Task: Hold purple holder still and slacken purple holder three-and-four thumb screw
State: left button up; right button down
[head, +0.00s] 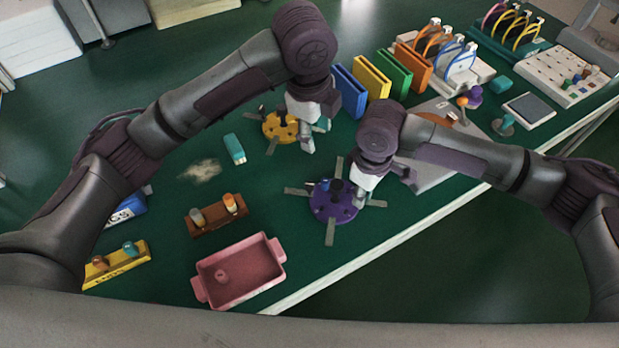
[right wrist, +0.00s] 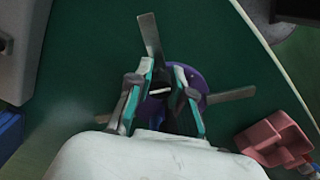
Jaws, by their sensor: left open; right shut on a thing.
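The purple holder (head: 322,208) is a round disc with grey arms sticking out and a dark knob standing on it, lying on the green bench. It also shows in the right wrist view (right wrist: 205,82). My right gripper (head: 361,193) is down at the holder's right side. In the right wrist view its fingers (right wrist: 163,80) close over a dark part of the holder; which screw that is cannot be told. My left gripper (head: 316,135) is open, beside the yellow holder (head: 275,127) and away from the purple one.
A pink tray (head: 281,258) and a brown block with two knobs (head: 205,222) lie left of the purple holder. Blue, yellow, green and orange upright plates (head: 394,76) stand behind. A teal-and-white piece (head: 235,148) lies left. The bench's front edge runs close by.

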aim_at(309, 184)
pick_arm(q)
jog(key=shift+m+g+y, duration=0.4)
jog(key=shift+m+g, duration=0.3)
jog(key=shift+g, duration=0.1)
jog(key=s+f, duration=0.1)
jog(key=f, duration=0.3)
jog(key=s+f, duration=0.1)
jog(key=f, duration=0.3)
jog(key=s+a+f, duration=0.1)
jog(key=f, duration=0.3)
jog(key=shift+f, duration=0.1)
grip_shut()
